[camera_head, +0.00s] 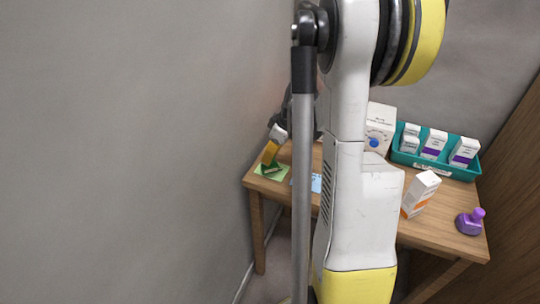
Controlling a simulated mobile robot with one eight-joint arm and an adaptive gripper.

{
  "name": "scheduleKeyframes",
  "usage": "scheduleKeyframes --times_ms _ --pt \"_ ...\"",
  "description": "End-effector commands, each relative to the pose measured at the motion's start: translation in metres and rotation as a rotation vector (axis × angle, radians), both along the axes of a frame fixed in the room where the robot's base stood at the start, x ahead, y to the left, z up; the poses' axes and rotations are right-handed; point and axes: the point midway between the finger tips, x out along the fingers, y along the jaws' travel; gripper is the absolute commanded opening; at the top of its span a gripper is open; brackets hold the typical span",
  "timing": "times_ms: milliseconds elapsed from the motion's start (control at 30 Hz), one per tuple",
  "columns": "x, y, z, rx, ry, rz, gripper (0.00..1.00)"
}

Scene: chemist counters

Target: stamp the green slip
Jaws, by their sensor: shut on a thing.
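The green slip (282,174) lies flat near the left front corner of the wooden table. My gripper (275,139) is at the left side of the table, above the slip, and looks small and partly hidden by my own arm. I cannot tell whether the stamp touches the paper. No mark on the slip can be made out.
A light blue slip (316,183) lies right of the green one, partly hidden by my arm. A grey wall (130,150) is left.

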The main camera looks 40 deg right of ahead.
Motion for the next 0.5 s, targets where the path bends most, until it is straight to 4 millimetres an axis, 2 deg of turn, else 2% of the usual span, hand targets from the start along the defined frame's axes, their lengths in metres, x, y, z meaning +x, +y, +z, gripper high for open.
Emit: scheduleKeyframes --times_ms 500 --pt "0.0000 0.0000 -0.0045 0.000 0.000 0.000 0.00"
